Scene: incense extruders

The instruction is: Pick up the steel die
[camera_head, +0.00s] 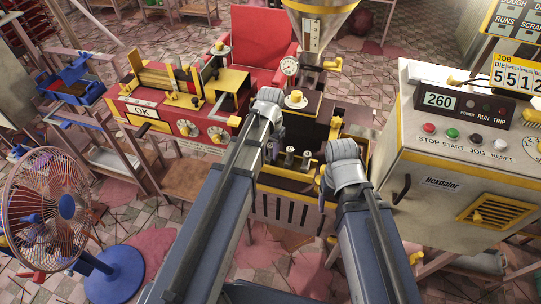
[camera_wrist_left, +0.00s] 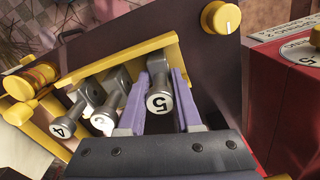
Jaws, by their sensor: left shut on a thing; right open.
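A steel die (camera_wrist_left: 160,102) with a round white end marked 5 stands between the two purple fingers of my left gripper (camera_wrist_left: 161,80) in the left wrist view. The gripper is shut on it, and the die is still at the yellow-edged rack (camera_wrist_left: 120,62). Two other steel dies, marked 3 (camera_wrist_left: 104,121) and 4 (camera_wrist_left: 64,128), sit beside it to the left. In the head view, steel dies (camera_head: 290,155) show between my wrists. My right gripper (camera_head: 324,184) is beside the rack at its right, open, mostly hidden by its wrist.
A red machine (camera_head: 160,118) with an OK plate stands left. A cream control cabinet (camera_head: 450,150) stands right, close to my right arm. A steel hopper (camera_head: 318,25) is behind. A fan (camera_head: 66,207) is at lower left.

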